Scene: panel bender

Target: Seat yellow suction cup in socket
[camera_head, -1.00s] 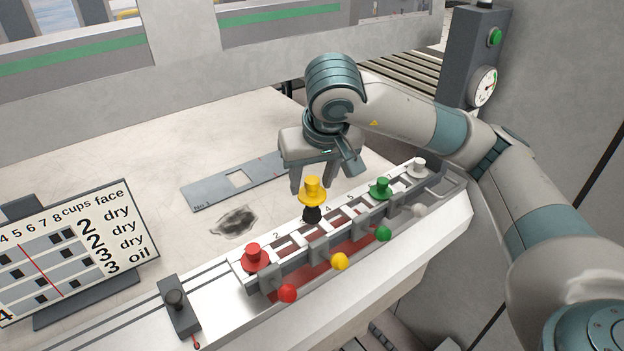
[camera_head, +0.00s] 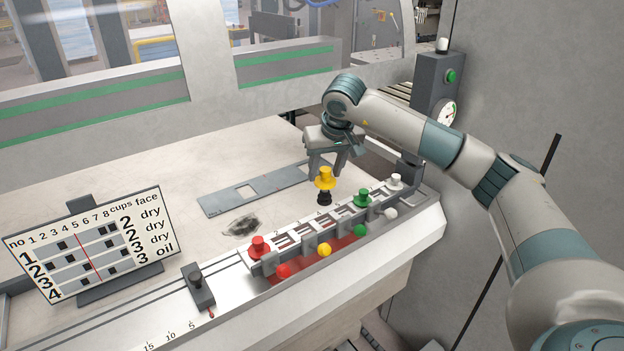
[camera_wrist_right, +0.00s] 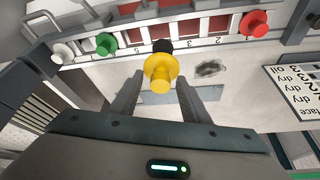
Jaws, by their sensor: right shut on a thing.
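The yellow suction cup (camera_head: 325,178), with a black bellows below it, is held upright in my right gripper (camera_head: 327,170). The fingers are closed on its yellow top; the wrist view shows the cup (camera_wrist_right: 161,72) between the fingertips. The bellows hangs over the back edge of the numbered socket rail (camera_head: 290,238), around numbers 3 and 4; the gap to the rail is hard to judge. A red cup (camera_head: 259,246), a green cup (camera_head: 362,198) and a white cup (camera_head: 396,181) stand in the rail, with open sockets between red and green. My left gripper is not in view.
Coloured balls, including a yellow one (camera_head: 323,250), line the rail's front. A grey plate with a square hole (camera_head: 215,203) and a dark stain (camera_head: 241,226) lie behind the rail. A chart board (camera_head: 90,250) and a black-knobbed slider (camera_head: 198,286) are at left.

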